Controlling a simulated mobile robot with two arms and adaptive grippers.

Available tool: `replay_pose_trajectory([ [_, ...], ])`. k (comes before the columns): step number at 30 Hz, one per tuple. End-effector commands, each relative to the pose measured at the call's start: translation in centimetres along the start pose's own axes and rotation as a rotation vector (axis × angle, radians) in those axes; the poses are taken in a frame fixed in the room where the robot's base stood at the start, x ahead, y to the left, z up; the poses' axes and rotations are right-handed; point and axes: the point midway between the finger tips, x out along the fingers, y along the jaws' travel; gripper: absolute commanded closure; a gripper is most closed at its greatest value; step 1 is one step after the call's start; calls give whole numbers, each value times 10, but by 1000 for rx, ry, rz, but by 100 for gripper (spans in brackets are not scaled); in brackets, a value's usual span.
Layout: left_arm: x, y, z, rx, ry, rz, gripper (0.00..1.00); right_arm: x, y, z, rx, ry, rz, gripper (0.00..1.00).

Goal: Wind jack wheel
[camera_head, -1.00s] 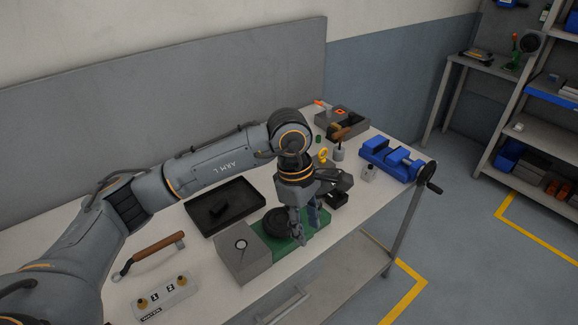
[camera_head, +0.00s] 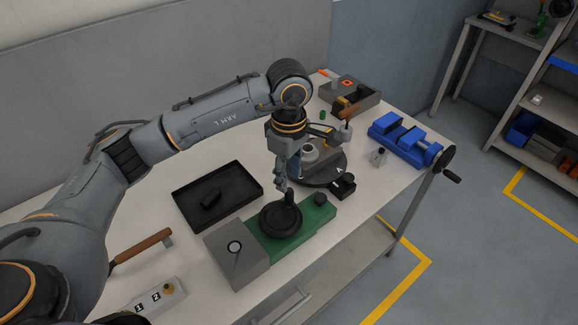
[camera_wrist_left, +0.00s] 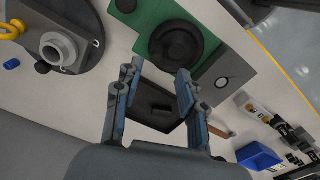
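The black jack wheel (camera_head: 281,219) lies flat on a green base (camera_head: 318,213) beside a grey block (camera_head: 236,254) with a round dial. In the left wrist view the wheel (camera_wrist_left: 176,46) is at upper middle, on the green base (camera_wrist_left: 150,14). My left gripper (camera_head: 282,186) points down at the wheel's far edge; contact cannot be told. In the left wrist view its fingers (camera_wrist_left: 157,75) are apart with nothing between them; the wheel is beyond their tips. My right gripper is not in view.
A black tray (camera_head: 240,169) with a small dark block lies behind the base. A wood-handled tool (camera_head: 145,245) and a switch box (camera_head: 160,298) lie at front left.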

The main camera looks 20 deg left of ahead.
Motion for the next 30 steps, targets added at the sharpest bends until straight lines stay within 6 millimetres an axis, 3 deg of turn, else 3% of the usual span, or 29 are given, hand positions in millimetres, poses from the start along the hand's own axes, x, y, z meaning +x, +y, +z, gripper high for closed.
replay_pose_trajectory([
  [2, 13, 0, 0, -1, -1, -1, 60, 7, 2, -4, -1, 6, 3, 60],
  [9, 42, 0, 0, 0, -1, -1, 60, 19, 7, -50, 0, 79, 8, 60],
  [11, 49, 0, 0, 1, -1, -1, 60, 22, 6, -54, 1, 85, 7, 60],
  [15, 66, 0, 1, 0, -1, 0, 60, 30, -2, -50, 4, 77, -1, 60],
  [22, 64, 0, 0, 1, -1, 2, 60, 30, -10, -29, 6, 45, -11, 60],
  [30, 70, 0, 0, 0, -1, 1, 60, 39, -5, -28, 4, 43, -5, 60],
])
